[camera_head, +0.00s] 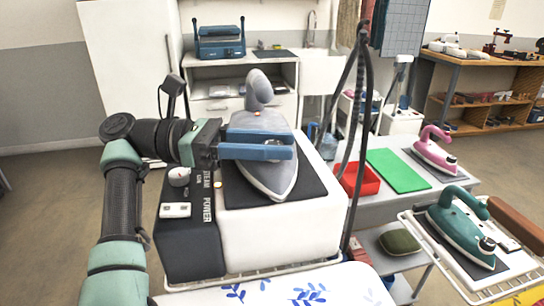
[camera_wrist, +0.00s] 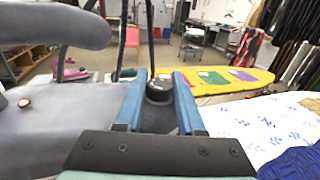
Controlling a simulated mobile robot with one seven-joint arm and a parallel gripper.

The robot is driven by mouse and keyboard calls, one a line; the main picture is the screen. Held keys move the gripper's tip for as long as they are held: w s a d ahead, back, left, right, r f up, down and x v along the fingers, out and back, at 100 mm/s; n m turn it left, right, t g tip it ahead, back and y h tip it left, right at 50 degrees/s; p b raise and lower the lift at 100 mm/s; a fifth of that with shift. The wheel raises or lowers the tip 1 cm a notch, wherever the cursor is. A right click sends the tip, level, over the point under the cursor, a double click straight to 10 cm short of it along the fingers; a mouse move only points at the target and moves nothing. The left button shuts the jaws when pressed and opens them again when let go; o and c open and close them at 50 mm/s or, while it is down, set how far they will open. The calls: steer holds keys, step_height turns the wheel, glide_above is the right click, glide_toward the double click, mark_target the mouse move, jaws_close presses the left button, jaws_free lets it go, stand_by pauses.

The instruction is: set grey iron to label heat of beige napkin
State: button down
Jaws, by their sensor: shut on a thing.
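The grey iron (camera_head: 262,120) rests on the dark pad on top of a white steam station (camera_head: 275,235) in the head view. In the wrist view its grey body (camera_wrist: 60,125) and curved handle fill the left side. My gripper (camera_head: 292,146) reaches across the iron from the left, its blue fingers level. In the wrist view my gripper (camera_wrist: 158,95) has a black round knob (camera_wrist: 159,88) between its fingers and is shut on it. The knob's setting cannot be read. I cannot make out a beige napkin or its label.
A teal iron (camera_head: 460,225) stands on a rack at right, a pink iron (camera_head: 436,150) behind it. A red tray (camera_head: 358,180) and green mat (camera_head: 397,170) lie on the side table. A black cord rises beside the station. A white cloth with blue leaves (camera_head: 310,290) lies in front.

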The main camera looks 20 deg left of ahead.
steer(key=shift+d, duration=0.1)
stand_by(0.4)
steer(key=c, duration=0.5)
jaws_free()
